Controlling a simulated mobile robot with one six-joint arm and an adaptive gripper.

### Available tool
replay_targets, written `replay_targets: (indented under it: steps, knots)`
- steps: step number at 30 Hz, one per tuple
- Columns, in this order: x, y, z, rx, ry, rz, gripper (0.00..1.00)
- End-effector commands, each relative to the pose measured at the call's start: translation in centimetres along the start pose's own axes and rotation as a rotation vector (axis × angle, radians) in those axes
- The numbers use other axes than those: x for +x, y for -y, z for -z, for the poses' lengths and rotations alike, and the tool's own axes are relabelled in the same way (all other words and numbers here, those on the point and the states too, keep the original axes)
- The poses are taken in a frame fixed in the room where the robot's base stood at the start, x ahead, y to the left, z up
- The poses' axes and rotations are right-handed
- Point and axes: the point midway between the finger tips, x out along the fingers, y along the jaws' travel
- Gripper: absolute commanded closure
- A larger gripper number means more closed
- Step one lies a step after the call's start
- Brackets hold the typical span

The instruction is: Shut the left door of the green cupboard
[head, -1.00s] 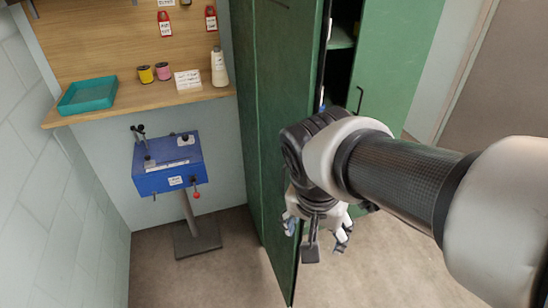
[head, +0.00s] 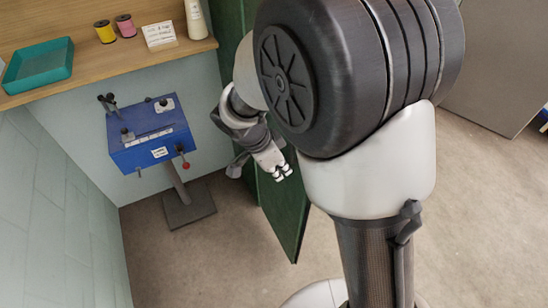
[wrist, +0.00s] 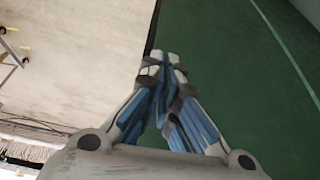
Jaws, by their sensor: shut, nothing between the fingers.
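The green cupboard's left door (head: 290,218) stands open, swung out towards me. Its lower part and bottom corner show in the head view; my arm hides most of the rest and the cupboard's inside. My gripper (head: 282,172) is shut and empty, on the left, outer-face side of this door, at its lower part. In the wrist view the fingertips (wrist: 163,62) meet over the edge of a green surface (wrist: 240,70), which fills the right side. I cannot tell whether they touch it.
A blue box on a stand (head: 152,135) with a red knob is left of my gripper. Above it a wooden shelf (head: 110,72) holds a teal tray (head: 40,65), spools, a card and a bottle. Floor (head: 220,265) is clear in front.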

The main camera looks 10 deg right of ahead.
Motion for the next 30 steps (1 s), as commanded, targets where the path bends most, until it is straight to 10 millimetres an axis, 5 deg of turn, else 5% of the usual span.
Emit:
replay_targets:
  steps: [5, 13, 30]
  knots:
    - [4.1, -0.1, -0.1, 0.0, 0.0, -0.004, 1.0]
    - [4.7, 0.0, 3.4, 0.002, 0.001, 0.0, 1.0]
    - [5.0, -0.1, 4.0, -0.01, 0.001, 0.004, 1.0]
